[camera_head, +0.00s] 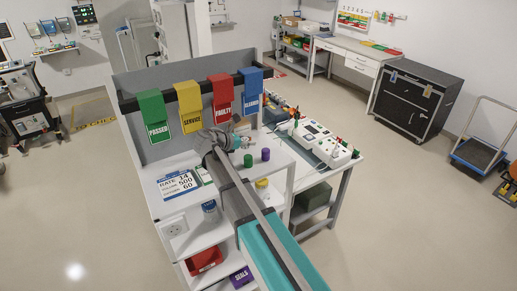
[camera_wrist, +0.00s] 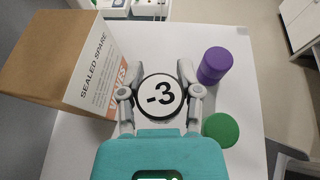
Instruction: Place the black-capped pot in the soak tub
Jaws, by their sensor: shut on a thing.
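My gripper (camera_wrist: 159,88) is shut on a round piece in the wrist view, the black-capped pot (camera_wrist: 160,96) as far as I can tell. Its top carries a white disc marked "-3" with a black rim, and its sides are hidden. A finger stands on either side of it. A white surface shows below. In the head view my gripper (camera_head: 222,136) is over the white bench, in front of the hanging tags, and my arm hides the held piece there. I cannot pick out the soak tub for sure in either view.
A purple cylinder (camera_wrist: 214,65) and a green one (camera_wrist: 220,129) stand close right of my gripper. A cardboard box (camera_wrist: 72,52) stands close left. A red bin (camera_head: 204,260) and a purple SEALS bin (camera_head: 241,277) are on lower shelves. Tags hang from a rail (camera_head: 190,89).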

